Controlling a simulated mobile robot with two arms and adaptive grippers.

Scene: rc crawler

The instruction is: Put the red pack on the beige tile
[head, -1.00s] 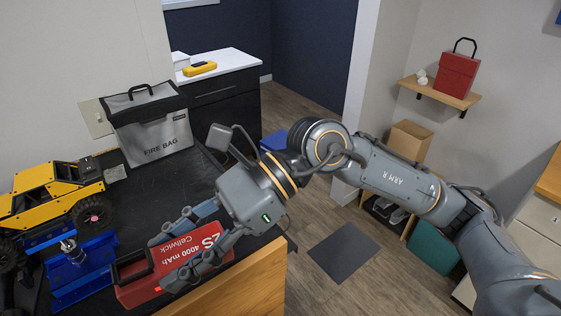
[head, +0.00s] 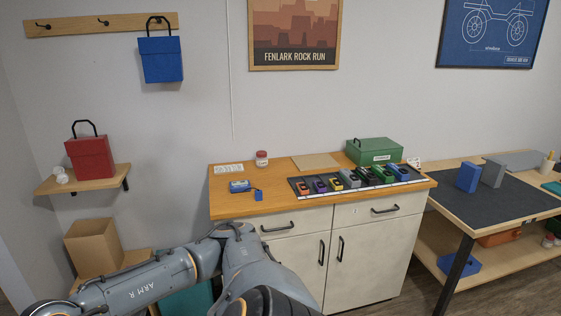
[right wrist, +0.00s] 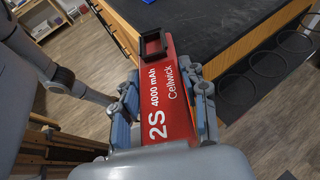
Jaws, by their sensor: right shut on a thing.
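The red pack (right wrist: 176,95), marked "2S 4000 mAh Cellwick" with a black handle loop at one end, is in my right gripper (right wrist: 166,88) in the right wrist view. The fingers are shut on its two long sides. In the head view my right arm shows at the bottom, but its fingers and the pack are out of frame. The beige tile (head: 315,161) lies flat and bare at the back of the wooden countertop, left of the green box. My left gripper is in neither view.
On the counter (head: 285,205) are a tray (head: 335,192) of several coloured packs, a blue device (head: 239,186), a red-lidded jar (head: 262,158) and a green box (head: 374,151). The right wrist view shows a dark-topped table (right wrist: 200,25) beside the pack.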

